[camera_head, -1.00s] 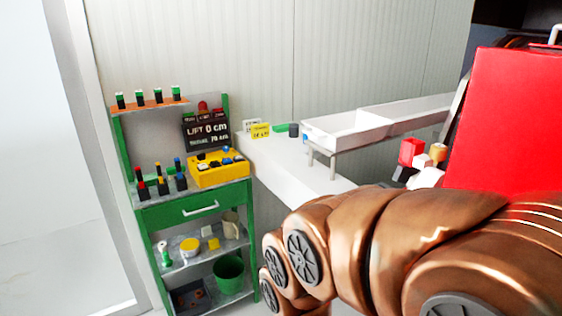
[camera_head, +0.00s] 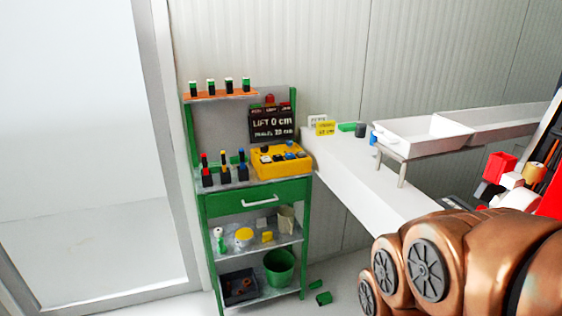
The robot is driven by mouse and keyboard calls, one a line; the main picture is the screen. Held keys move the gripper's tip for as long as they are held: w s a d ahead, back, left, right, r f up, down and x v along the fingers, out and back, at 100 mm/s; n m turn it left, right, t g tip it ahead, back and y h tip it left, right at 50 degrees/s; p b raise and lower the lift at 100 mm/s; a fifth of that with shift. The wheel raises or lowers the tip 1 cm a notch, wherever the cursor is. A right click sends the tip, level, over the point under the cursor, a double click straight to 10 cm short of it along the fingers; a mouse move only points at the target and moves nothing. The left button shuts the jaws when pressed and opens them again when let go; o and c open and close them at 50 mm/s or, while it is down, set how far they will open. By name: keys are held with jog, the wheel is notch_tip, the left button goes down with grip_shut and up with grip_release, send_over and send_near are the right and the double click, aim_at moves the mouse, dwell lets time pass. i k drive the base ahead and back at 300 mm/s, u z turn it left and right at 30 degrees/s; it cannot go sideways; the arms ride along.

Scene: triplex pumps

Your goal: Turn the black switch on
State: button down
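A yellow control box (camera_head: 267,170) sits on the top of a green cart (camera_head: 255,203). It carries several small dark and blue controls. A small black one (camera_head: 264,149) shows at its back left. The controls are too small to tell which is the black switch or how it is set. My copper arm fills the lower right, and its gripper end is not in view.
A black display (camera_head: 271,123) reading "LIFT 0 cm" stands behind the box. Several small dark blocks with coloured tops stand left of it. A white counter (camera_head: 345,172) with a white tray (camera_head: 425,130) extends to the right. Green pieces (camera_head: 323,298) lie on the floor.

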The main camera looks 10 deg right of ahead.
aim_at(265, 149)
jog(key=u, duration=0.55)
jog(key=i, duration=1.95)
jog(key=u, duration=0.45)
